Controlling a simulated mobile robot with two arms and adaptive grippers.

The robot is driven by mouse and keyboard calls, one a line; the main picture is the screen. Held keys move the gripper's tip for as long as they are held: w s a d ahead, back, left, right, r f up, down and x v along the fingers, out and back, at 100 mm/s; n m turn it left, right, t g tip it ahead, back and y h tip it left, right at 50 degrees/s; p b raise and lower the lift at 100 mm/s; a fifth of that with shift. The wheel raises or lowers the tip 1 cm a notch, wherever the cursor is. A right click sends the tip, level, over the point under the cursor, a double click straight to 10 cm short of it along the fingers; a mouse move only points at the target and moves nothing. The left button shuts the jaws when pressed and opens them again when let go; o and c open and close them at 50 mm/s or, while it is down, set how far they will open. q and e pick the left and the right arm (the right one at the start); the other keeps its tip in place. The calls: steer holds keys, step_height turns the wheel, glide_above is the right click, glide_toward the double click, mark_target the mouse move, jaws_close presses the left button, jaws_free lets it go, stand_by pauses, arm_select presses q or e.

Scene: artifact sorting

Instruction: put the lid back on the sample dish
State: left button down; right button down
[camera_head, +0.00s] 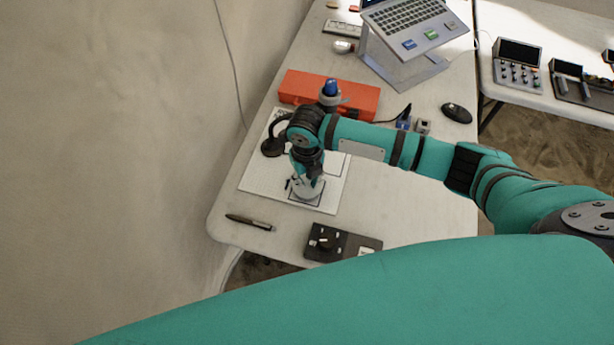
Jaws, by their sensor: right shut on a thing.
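My right gripper (303,184) points down over the white mat (262,172), low above its front right part. It is shut on a small pale round thing (314,188), which looks like the lid of the sample dish. The fingers and wrist cover much of it. The sample dish cannot be told apart from the lid here, and I cannot tell whether the lid touches it. A dark square outline (291,196) on the mat surrounds this spot. My left gripper is out of view.
A red toolbox (361,101) lies behind the mat. A black ring-shaped item (273,147) rests at the mat's left. A laptop on a stand (405,66) and a mouse (456,113) are farther back.

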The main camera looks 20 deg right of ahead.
steer(key=shift+r+p, duration=0.1)
steer(key=shift+p, duration=0.4)
stand_by(1.0)
steer(key=shift+f, duration=0.2)
stand_by(0.7)
steer(key=shift+p, duration=0.3)
stand_by(0.3)
stand_by(0.3)
steer(key=c, duration=0.7)
jaws_free()
steer(key=shift+c, duration=0.2)
steer(key=shift+r+p, duration=3.45)
steer(key=shift+r, duration=0.05)
